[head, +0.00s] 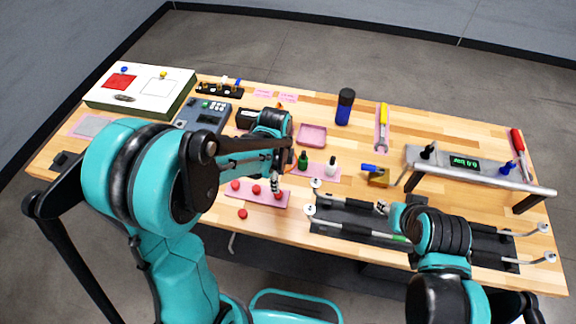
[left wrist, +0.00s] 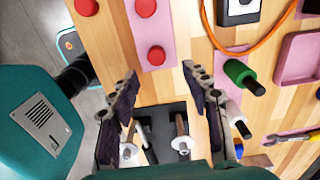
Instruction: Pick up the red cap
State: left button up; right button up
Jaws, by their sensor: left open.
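Several red caps are in view. In the head view a left cap (head: 235,185), a middle cap (head: 256,189) and a right cap (head: 278,196) sit on a pink mat (head: 248,200), and a loose cap (head: 242,214) lies on the wood in front. My left gripper (head: 275,184) is above the mat's right end, near the right cap. In the left wrist view its fingers (left wrist: 160,76) are spread and empty. One red cap (left wrist: 156,54) shows just beyond the fingertips, between them in the picture. My right gripper (head: 383,208) is over the dark tray; its jaws are too small to read.
A green bottle (head: 303,159) and a white bottle (head: 331,167) stand close right of my left gripper. A dark tray (head: 340,226) with metal rods lies at the front right. A metal stand (head: 480,173) with a display is behind it.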

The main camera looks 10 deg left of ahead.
aim_at(278, 195)
pick_arm(q)
jog(key=shift+w+d+f, duration=0.1)
jog(key=shift+w+f, duration=0.1)
jog(key=shift+f, duration=0.05)
jog(key=f, duration=0.2)
jog(key=f+b, duration=0.1)
jog(key=f, duration=0.2)
jog(key=s+f+b, duration=0.1)
jog(key=f, duration=0.1)
jog(key=shift+f, duration=0.2)
jog(key=c, duration=0.9)
